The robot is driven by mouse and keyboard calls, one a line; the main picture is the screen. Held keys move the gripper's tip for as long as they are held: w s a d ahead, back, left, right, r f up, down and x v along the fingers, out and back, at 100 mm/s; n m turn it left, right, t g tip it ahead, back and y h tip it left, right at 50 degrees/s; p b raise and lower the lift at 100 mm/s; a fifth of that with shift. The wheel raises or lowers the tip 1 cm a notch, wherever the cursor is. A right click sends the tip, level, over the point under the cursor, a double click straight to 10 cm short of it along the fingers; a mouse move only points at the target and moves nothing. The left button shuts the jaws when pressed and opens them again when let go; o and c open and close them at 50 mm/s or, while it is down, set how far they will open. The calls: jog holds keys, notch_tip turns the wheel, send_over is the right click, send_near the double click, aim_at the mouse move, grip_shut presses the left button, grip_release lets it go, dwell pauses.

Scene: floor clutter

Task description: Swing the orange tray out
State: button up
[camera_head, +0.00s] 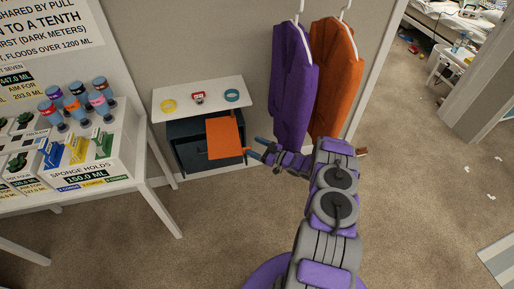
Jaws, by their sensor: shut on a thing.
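The orange tray (224,139) is a flat orange panel at the front of a small dark cabinet (187,155) below a white top. It sticks out at the cabinet's right side. The exact contact is too small to see clearly.
The white top (215,92) holds a yellow ring, a small red item and a blue ring. Purple (292,85) and orange (335,80) garments hang close above my arm. A white table (120,150) with bottles and sponges stands left. Carpet in front is clear.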

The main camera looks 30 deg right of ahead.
jog(key=shift+s+d, duration=0.2)
jog(key=shift+d, duration=0.3)
jog(key=shift+c, duration=1.1)
jog(key=p+v, duration=0.3)
jog(key=v, duration=1.2)
jog(key=shift+s+d, duration=0.1)
jog(key=shift+s, duration=0.2)
jog(key=shift+s+d+f, duration=0.15)
jog(key=shift+s+d, duration=0.1)
jog(key=shift+s, duration=0.15)
jog(key=shift+s, duration=0.1)
